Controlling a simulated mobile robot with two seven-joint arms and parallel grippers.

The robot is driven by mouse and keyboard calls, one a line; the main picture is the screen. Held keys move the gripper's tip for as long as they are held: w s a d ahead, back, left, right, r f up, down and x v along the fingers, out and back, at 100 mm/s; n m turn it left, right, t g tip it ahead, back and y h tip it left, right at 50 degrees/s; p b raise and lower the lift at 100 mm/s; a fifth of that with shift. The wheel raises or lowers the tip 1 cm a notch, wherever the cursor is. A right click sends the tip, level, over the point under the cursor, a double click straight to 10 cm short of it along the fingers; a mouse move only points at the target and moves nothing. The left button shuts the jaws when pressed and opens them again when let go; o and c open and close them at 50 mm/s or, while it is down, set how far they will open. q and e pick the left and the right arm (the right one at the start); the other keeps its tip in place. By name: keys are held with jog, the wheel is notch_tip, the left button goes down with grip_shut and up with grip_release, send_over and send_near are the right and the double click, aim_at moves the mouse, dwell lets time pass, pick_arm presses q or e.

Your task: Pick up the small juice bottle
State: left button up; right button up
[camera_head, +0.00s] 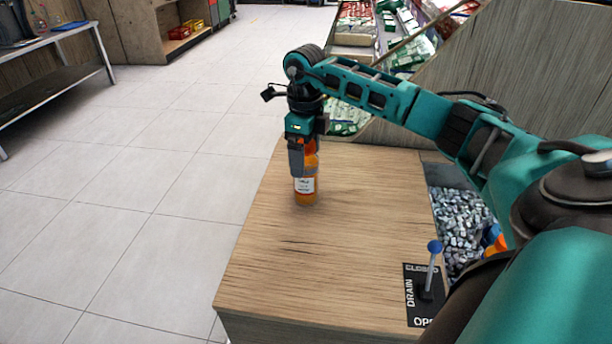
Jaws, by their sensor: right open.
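The small juice bottle (305,187) is orange with a white label and stands upright on the wooden counter (330,255), near its left edge. My right gripper (303,165) points down from above and is at the bottle's upper part. A grey finger covers part of the bottle on the near left side. The jaws are open around or beside the bottle; whether they touch it cannot be seen. My left gripper is not in view.
A drain lever with a blue knob (434,246) stands at the counter's front right. A bin of ice-like pieces (462,225) lies to the right, partly behind my right arm. A wooden panel (520,70) rises behind. The counter's middle is clear.

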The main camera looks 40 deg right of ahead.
jog(key=shift+f, duration=0.65)
jog(key=shift+c, duration=0.3)
jog(key=c, duration=1.2)
jog(key=shift+c, duration=0.5)
jog(key=shift+r, duration=0.15)
